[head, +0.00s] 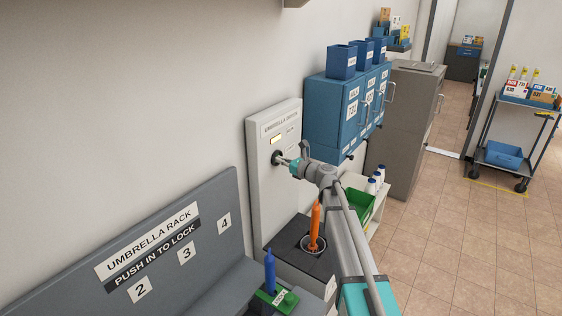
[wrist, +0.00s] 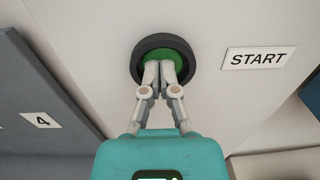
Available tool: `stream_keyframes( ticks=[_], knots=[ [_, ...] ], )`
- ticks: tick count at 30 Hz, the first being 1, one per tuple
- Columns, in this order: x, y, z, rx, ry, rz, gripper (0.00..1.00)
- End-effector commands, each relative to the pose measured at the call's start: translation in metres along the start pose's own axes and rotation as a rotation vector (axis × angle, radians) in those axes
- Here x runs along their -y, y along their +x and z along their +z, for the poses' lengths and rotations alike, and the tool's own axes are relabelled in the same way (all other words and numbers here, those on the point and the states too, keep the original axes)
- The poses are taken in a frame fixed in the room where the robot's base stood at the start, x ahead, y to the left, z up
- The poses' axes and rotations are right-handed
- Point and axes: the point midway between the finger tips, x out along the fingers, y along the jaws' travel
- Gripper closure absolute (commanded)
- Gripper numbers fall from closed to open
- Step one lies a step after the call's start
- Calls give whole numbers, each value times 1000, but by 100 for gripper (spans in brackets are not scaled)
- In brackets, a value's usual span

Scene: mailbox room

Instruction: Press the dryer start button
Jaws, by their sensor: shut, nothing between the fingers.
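The umbrella dryer (head: 262,185) is a white upright panel on the wall in the head view, with a small lit yellow display. In the wrist view the green start button (wrist: 178,57) sits inside a black ring (wrist: 143,57), with a START label (wrist: 258,58) to its right. My gripper (wrist: 160,66) is shut and empty, its fingertips over the lower middle of the button. They appear to be at the button, but I cannot tell whether it is pushed in. In the head view my gripper (head: 283,160) reaches the panel and mostly hides the button.
An orange umbrella (head: 315,225) stands in the dryer's dark base below my arm. The grey umbrella rack (head: 215,190) with a blue umbrella (head: 270,270) is at left. Blue mailboxes (head: 340,110) hang to the right. A cart (head: 505,155) stands farther right on open floor.

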Motion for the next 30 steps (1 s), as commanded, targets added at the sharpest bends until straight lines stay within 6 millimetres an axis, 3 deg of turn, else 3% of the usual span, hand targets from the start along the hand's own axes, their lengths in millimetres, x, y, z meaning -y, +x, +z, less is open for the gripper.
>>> stream_keyframes(
  ticks=[5,21,30],
  knots=[
    [2,-19,1,2,1,1,100],
    [3,-111,0,-1,-2,-4,100],
    [4,-134,0,-1,-2,-2,100]
  ],
)
